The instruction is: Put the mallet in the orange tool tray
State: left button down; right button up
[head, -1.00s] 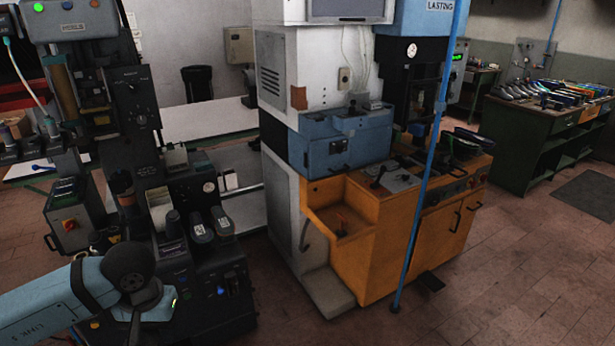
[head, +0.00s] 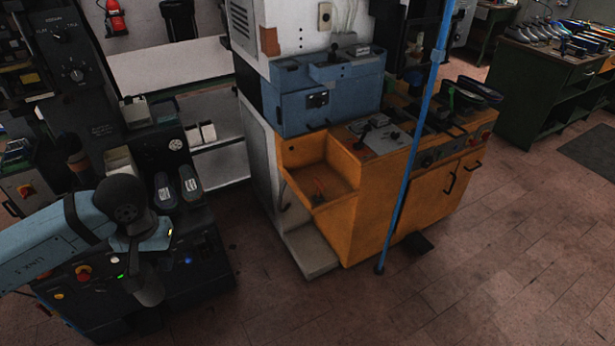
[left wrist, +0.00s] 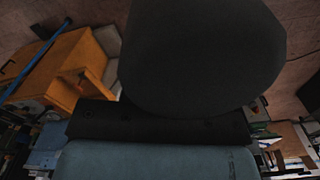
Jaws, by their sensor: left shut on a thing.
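The mallet's dark rounded head (left wrist: 200,50) fills the upper middle of the left wrist view, close to the camera. In the head view, a dark cylinder (head: 148,288) that seems to be the mallet hangs below my left gripper (head: 146,256). That gripper is shut on it; the fingers are hard to make out against the dark machine behind. The orange tool tray (head: 342,184) is an open recess at the front left of the orange cabinet. My right gripper is out of view.
A blue upright pole (head: 405,165) stands in front of the orange cabinet (head: 375,220). A dark machine (head: 190,262) with buttons stands behind my left arm. A pale step (head: 312,250) juts out below the tray. The tiled floor (head: 330,310) in front is clear.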

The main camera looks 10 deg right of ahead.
aim_at(318, 176)
jog(key=i+l, duration=0.25)
jog(key=l, duration=0.15)
jog(key=i+l+u, duration=0.1)
jog(key=i+l, duration=0.15)
jog(key=l, duration=0.15)
jog(key=i+l, duration=0.25)
jog(key=l, duration=0.15)
jog(key=i+l, duration=0.25)
jog(key=l, duration=0.15)
jog(key=i+l+u, duration=0.1)
jog(key=i+l, duration=0.15)
jog(key=l, duration=0.15)
jog(key=i+l, duration=0.25)
jog(key=l, duration=0.2)
